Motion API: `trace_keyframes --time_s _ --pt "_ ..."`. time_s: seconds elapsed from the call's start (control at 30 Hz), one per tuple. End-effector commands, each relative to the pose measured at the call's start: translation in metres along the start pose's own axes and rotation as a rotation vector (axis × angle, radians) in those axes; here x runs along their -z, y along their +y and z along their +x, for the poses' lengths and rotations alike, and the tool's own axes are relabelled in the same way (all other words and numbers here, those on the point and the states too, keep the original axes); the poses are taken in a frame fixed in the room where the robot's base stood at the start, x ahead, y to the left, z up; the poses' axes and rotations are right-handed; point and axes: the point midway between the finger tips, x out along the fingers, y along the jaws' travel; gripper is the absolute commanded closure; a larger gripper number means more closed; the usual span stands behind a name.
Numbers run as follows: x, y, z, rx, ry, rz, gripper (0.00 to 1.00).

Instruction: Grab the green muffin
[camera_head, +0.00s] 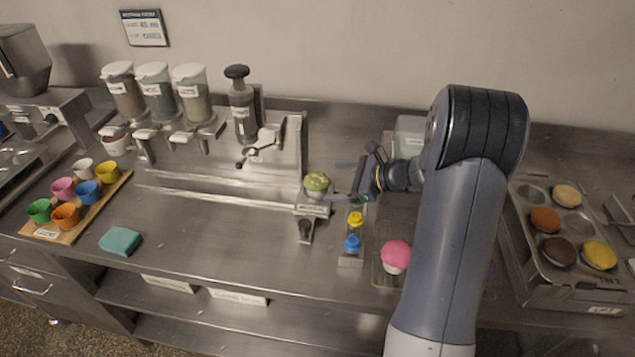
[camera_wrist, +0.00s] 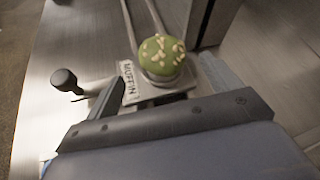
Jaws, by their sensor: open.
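The green muffin (camera_head: 317,183) has pale bits on its top and sits upright in a small metal holder (camera_head: 314,209) near the middle of the counter. In the wrist view the green muffin (camera_wrist: 160,55) is ahead, beyond the fingertips, above a plate labelled "MUFFIN" (camera_wrist: 128,82). My gripper (camera_head: 357,180) is just right of the muffin, pointing left at it, with its fingers apart and nothing between them. In the wrist view my gripper (camera_wrist: 160,88) shows a finger on each side. The muffin does not appear to be touched.
Yellow and blue bottles (camera_head: 354,233) stand below my gripper. A pink-topped muffin (camera_head: 395,255) sits on a tray to their right. A muffin tin (camera_head: 551,227) is at far right. Dispensers (camera_head: 158,92) stand behind at left, and colored cups (camera_head: 87,193) on a board at far left.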

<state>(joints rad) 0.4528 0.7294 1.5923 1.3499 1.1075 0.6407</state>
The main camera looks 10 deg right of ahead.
Motion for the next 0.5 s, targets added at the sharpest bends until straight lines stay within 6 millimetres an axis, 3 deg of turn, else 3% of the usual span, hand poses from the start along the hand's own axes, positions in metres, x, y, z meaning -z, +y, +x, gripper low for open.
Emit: trace_keyframes --time_s 0.5 --pt "0.005 -0.004 0.052 0.000 0.001 -0.001 0.15"
